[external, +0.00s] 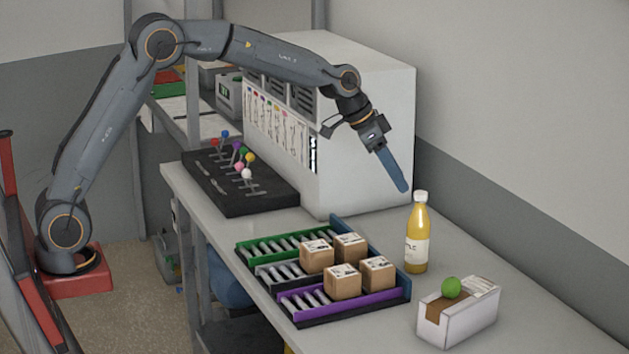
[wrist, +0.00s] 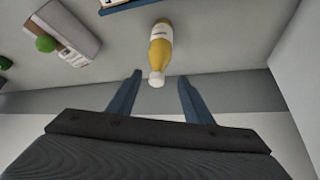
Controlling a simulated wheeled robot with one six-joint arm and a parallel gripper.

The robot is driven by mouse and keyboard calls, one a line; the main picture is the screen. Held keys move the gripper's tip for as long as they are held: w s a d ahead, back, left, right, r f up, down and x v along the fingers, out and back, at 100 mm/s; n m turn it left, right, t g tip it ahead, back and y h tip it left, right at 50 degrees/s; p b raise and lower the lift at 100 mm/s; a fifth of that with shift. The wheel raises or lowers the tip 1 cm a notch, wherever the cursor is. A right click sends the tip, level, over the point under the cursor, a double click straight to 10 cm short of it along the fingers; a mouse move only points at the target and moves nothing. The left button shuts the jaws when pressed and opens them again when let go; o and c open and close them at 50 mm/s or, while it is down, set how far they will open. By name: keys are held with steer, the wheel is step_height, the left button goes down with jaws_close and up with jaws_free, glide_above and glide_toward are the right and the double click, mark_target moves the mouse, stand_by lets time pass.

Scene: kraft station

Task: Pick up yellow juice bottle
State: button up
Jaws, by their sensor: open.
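The yellow juice bottle (external: 417,236) stands upright on the table, with a white cap and a white label. In the wrist view the bottle (wrist: 161,47) shows with its cap pointing toward the gap between the fingers. My gripper (external: 405,188) is above and just left of the bottle's cap in the external view, its blue fingers pointing down and to the right. In the wrist view my gripper (wrist: 157,90) has its two fingers spread apart with nothing held between them. It appears apart from the bottle.
A white box (external: 470,318) with a green ball (external: 452,287) stands right of the bottle. Roller trays (external: 262,250) with several cardboard boxes (external: 343,282) lie to its left. A large white cabinet (external: 365,130) stands behind. The table's right end (external: 540,320) is clear.

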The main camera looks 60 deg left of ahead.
mark_target(419, 192)
steer(key=shift+w+d+f+p, duration=0.4)
steer(key=shift+w+f+p, duration=0.15)
steer(key=shift+w+f, duration=0.35)
steer(key=shift+w+d+f+p, duration=0.45)
steer(key=shift+w+f+p, duration=0.1)
steer(key=shift+w+f, duration=0.35)
steer(key=shift+w+d+f+p, duration=0.4)
steer(key=shift+w+f+p, duration=0.15)
steer(key=shift+w+f, duration=0.35)
jaws_close()
